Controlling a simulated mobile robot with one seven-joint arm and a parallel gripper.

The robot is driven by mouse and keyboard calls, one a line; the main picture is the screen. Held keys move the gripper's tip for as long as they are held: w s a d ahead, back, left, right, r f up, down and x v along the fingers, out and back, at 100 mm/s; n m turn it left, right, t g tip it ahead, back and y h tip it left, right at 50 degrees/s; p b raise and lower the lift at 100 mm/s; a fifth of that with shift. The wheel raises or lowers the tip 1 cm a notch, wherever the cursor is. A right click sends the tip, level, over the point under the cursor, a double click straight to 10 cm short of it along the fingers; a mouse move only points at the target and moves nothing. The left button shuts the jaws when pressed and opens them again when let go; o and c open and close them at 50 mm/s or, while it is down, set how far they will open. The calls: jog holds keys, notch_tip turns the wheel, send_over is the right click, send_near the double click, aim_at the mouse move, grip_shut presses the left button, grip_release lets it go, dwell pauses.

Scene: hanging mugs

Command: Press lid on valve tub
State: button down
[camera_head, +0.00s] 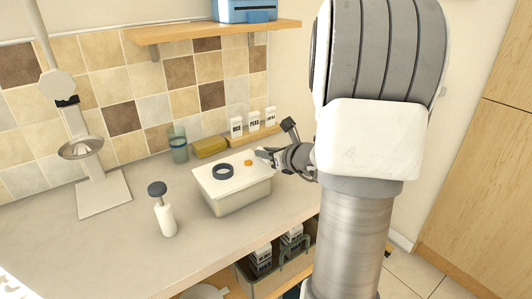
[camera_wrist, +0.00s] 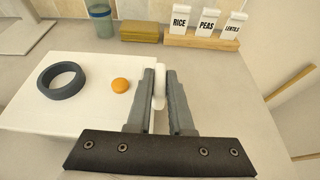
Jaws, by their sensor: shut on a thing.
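The white lid (camera_head: 225,182) lies over the top of the pale tub (camera_head: 240,200) on the counter. The lid carries a dark ring (camera_head: 223,170) and a small orange valve (camera_head: 248,162); both show in the wrist view, the ring (camera_wrist: 62,80) left of the valve (camera_wrist: 120,85). My gripper (camera_head: 264,154) is at the lid's right edge. In the wrist view its fingers (camera_wrist: 160,76) are shut on a narrow white part at that edge of the lid (camera_wrist: 60,112). I cannot tell whether the lid is seated all round; my arm stands to the right of the tub.
A white bottle with a dark knob (camera_head: 165,212) stands left of the tub. Behind are a glass (camera_head: 178,145), a yellow sponge-like block (camera_head: 210,146) and a wooden rack (camera_head: 253,136) with labelled packets. A stand (camera_head: 100,190) is at left. The front-left counter is clear.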

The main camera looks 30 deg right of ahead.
jog(key=shift+f, duration=0.2)
dwell(0.3)
jog(key=shift+c, duration=2.1)
grip_release()
